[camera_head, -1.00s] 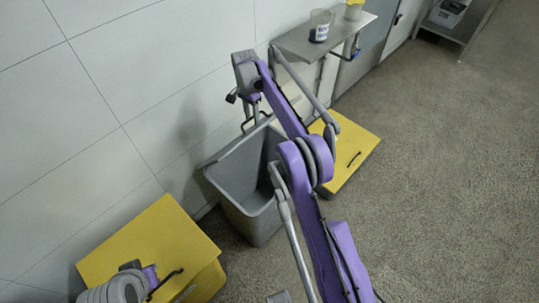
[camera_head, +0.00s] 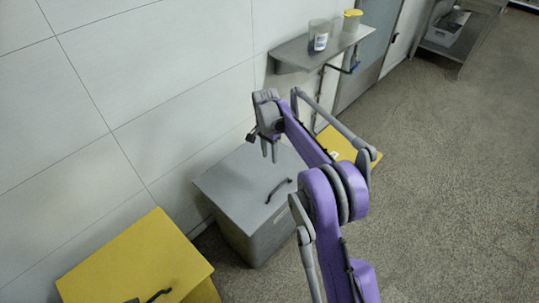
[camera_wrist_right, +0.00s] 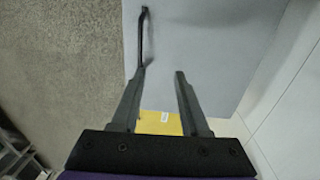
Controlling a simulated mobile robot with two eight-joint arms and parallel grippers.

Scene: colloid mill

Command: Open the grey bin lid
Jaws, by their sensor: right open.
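The grey bin (camera_head: 262,238) stands by the wall with its grey lid (camera_head: 225,185) lying flat and closed. A dark handle (camera_head: 279,190) is on the lid toward its right side. My right gripper (camera_head: 269,158) is open and empty above the far part of the lid, behind the handle, fingers pointing down. In the right wrist view, the open fingers (camera_wrist_right: 160,72) are over the lid (camera_wrist_right: 215,40), with the handle (camera_wrist_right: 142,35) beyond the left fingertip. I cannot tell whether that finger touches the handle. My left gripper is not seen.
A yellow-lidded bin (camera_head: 140,258) stands at the lower left; another yellow lid (camera_head: 340,142) shows behind my right arm. A wall shelf (camera_head: 300,54) above holds a clear cup (camera_head: 318,36) and a yellow-topped container (camera_head: 352,20). The floor at right (camera_head: 450,190) is clear.

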